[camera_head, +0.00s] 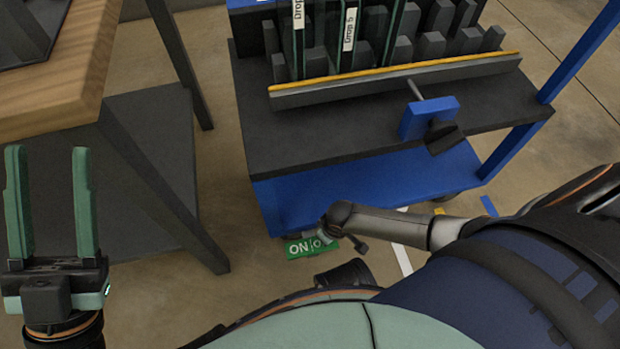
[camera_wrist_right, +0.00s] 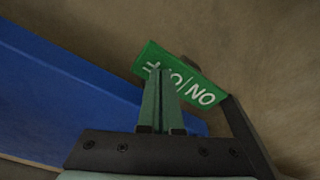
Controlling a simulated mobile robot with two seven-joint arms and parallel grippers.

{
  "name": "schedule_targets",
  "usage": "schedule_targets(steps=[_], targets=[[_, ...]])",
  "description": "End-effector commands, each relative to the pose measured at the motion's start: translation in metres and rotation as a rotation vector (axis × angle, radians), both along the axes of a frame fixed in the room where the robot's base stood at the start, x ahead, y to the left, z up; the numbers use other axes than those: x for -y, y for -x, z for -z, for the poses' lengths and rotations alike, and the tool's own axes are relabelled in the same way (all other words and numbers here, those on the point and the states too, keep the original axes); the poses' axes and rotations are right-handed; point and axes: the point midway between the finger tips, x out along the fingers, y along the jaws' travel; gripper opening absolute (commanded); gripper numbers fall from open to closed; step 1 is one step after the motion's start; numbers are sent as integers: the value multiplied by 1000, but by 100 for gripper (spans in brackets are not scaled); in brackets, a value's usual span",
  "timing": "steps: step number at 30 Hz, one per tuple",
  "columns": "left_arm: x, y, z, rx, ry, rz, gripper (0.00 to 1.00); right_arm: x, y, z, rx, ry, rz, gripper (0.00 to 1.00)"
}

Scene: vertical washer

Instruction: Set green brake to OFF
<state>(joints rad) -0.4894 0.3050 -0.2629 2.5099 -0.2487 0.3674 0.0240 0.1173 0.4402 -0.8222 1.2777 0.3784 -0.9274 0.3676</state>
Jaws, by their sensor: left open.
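The green brake (camera_head: 300,248) is a small pedal with white ON/OFF lettering, low beside the blue cart's lower edge. Its OFF end is partly covered in the head view. In the right wrist view the brake (camera_wrist_right: 205,92) appears turned over, with the lettering inverted. My right gripper (camera_wrist_right: 160,72) has its green fingers together, with nothing visible between them. Its fingertips overlap the brake's lettering in that view; I cannot tell whether they touch it. My left gripper (camera_head: 45,150) is open and empty, pointing up at the far left, away from the brake.
The blue cart (camera_head: 370,185) has a dark shelf and a rack of grey blocks (camera_head: 390,80) above the brake. A wooden-topped table (camera_head: 60,85) with dark legs stands at the left. Bare floor (camera_head: 210,275) shows between table and cart.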

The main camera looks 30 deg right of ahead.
Motion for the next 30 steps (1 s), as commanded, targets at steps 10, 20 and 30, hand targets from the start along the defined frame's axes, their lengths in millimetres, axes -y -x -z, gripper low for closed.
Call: schedule_targets(steps=[10,20,30], targets=[[0,0,-6,0,1,0,50,0,0,-3,-1,0,1,0],[-3,1,-33,4,25,8,50,0,1,-25,-2,-1,1,0],[-7,2,-60,15,46,15,50,0,1,-46,-2,0,1,0]])
